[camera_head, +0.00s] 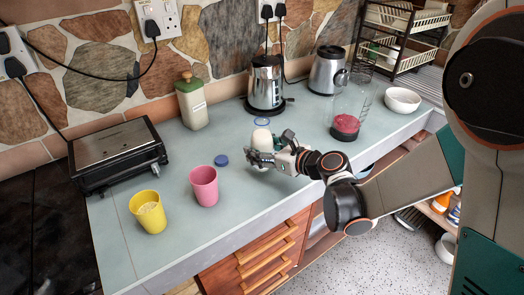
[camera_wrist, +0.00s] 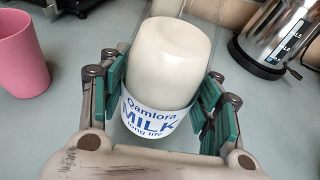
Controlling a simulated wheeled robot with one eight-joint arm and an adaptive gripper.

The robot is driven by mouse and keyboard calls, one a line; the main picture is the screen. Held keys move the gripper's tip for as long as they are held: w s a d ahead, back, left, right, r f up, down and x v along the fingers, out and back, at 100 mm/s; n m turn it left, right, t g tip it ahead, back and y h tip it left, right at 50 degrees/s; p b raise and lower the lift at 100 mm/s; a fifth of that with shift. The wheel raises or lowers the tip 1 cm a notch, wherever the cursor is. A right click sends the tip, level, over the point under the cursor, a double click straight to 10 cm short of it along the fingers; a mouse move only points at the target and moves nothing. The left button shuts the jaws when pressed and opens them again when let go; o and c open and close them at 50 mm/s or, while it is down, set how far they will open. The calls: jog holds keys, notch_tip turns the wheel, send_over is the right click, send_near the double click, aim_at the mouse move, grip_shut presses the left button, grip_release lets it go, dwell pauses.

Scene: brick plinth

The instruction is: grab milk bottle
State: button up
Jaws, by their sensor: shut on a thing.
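In the head view the milk bottle (camera_head: 262,139) shows as a small white shape among the fingers of my gripper (camera_head: 264,156), over the pale counter. The fingers hide part of its lower body there. I cannot tell whether its base touches the counter.
A pink cup (camera_head: 204,186), a yellow cup (camera_head: 148,211) and a blue lid (camera_head: 222,160) are to the left. A kettle (camera_head: 266,84) and a beige canister (camera_head: 192,102) stand behind. A red-based blender jug (camera_head: 346,125) and a white bowl (camera_head: 402,100) are right.

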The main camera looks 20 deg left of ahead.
jog(key=shift+r+p, duration=3.2)
jog(key=shift+r, duration=5.8)
jog(key=shift+r, duration=0.1)
jog(key=shift+d, duration=0.15)
